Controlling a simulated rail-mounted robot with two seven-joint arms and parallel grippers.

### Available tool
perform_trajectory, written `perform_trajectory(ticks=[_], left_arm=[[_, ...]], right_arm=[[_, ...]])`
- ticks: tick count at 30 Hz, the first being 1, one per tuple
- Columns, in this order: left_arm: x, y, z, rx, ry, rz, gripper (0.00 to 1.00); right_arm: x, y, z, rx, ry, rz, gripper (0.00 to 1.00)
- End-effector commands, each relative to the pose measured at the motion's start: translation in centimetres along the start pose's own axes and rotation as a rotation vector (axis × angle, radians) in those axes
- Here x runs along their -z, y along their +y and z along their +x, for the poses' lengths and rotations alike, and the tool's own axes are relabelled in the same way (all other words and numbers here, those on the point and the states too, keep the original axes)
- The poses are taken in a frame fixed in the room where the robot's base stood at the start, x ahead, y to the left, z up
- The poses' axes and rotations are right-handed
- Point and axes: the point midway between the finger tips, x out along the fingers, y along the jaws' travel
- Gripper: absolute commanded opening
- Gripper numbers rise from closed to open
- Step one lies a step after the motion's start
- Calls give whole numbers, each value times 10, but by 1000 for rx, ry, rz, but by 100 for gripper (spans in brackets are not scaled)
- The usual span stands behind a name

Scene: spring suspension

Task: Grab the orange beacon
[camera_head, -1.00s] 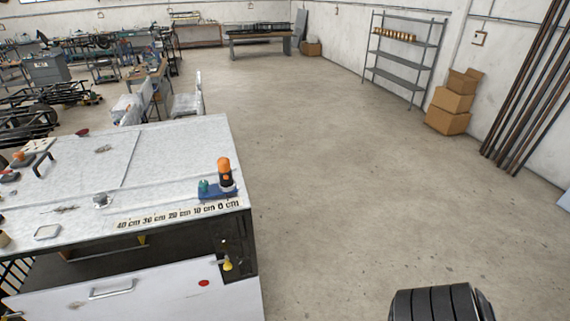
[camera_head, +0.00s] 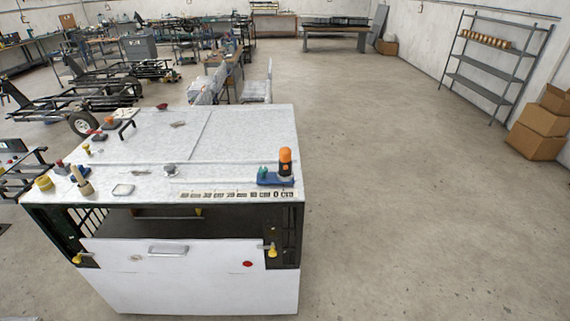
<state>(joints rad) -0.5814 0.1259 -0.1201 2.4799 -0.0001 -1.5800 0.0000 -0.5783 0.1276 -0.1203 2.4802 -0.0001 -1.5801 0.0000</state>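The orange beacon (camera_head: 285,161) stands upright near the right end of the workbench top (camera_head: 240,132). It has an orange cap over a black lower body. It stands at a blue base (camera_head: 269,178) with a small green part on its left; I cannot tell whether the two are joined. Neither of my grippers shows in the head view.
The workbench has a white front panel with a handle (camera_head: 168,249) and yellow knobs. Small tools and parts lie on its left half. Open concrete floor (camera_head: 400,200) lies to the right. Cardboard boxes (camera_head: 541,132) and a metal shelf (camera_head: 490,73) stand at the far right.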

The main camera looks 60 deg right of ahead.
Motion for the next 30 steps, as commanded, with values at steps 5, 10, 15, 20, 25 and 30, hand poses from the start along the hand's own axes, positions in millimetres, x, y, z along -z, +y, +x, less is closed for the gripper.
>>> perform_trajectory(ticks=[5, 10, 15, 20, 25, 30], left_arm=[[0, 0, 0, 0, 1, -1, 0], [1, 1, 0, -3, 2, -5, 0], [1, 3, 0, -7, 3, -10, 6], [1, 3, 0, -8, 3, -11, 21], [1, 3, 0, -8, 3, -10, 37], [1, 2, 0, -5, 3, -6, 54]], right_arm=[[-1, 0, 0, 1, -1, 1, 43], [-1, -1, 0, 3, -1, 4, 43], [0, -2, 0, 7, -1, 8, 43], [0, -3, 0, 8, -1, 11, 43], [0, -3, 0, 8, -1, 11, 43], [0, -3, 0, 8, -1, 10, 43]])
